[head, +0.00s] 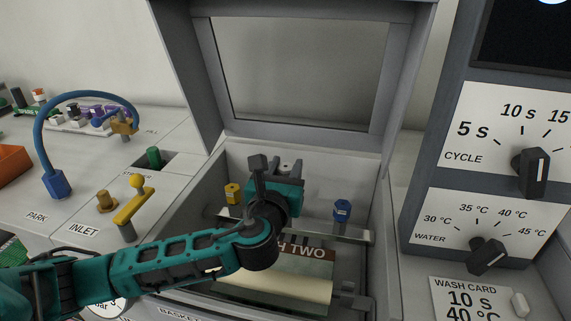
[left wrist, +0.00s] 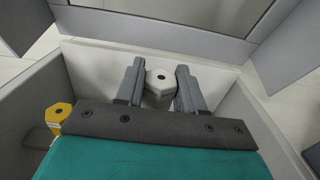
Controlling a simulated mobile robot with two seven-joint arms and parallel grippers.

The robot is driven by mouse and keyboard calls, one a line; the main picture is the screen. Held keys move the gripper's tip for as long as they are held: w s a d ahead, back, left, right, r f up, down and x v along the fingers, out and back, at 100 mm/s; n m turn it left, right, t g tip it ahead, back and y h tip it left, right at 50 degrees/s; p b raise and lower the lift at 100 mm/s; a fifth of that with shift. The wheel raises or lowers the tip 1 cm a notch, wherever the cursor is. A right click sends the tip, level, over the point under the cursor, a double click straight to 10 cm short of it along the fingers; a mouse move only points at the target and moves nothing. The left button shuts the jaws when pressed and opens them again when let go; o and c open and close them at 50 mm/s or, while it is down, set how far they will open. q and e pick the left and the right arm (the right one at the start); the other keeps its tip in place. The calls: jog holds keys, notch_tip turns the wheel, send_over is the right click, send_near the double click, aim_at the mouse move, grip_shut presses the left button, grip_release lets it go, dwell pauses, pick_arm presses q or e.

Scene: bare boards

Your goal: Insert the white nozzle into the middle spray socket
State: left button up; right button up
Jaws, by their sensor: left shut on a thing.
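My left gripper (head: 282,168) is inside the open wash chamber, between a yellow nozzle (head: 233,193) on the left and a blue nozzle (head: 342,211) on the right. In the left wrist view its two grey fingers (left wrist: 160,88) are shut on the white nozzle (left wrist: 158,79), a six-sided piece with a dark hole in its top. The middle spray socket is hidden behind my gripper and arm, so I cannot tell whether the nozzle touches it. The yellow nozzle also shows at the left in the wrist view (left wrist: 60,114). My right gripper is not in view.
The raised lid (head: 300,135) stands behind the chamber. A grey rail (head: 354,235) runs across the chamber, with a cream roll (head: 285,285) in front. A yellow lever (head: 130,210) and blue hose (head: 55,180) stand left. A dial panel (head: 480,225) rises right.

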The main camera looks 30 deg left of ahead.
pick_arm(q)
notch_tip(320, 180, down, 2)
jog(key=shift+f+b, duration=0.1)
jog(key=shift+b, duration=0.35)
jog(key=shift+f, duration=0.45)
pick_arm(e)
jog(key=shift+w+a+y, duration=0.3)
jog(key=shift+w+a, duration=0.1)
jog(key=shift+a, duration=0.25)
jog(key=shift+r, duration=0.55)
pick_arm(q)
jog(key=shift+p, duration=0.5)
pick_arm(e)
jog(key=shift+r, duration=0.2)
pick_arm(q)
jog(key=shift+p, duration=0.35)
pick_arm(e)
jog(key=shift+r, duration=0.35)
pick_arm(q)
jog(key=shift+f+b, duration=1.3)
jog(key=shift+f, duration=0.8)
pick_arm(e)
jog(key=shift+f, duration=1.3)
pick_arm(q)
jog(key=o, duration=1.1)
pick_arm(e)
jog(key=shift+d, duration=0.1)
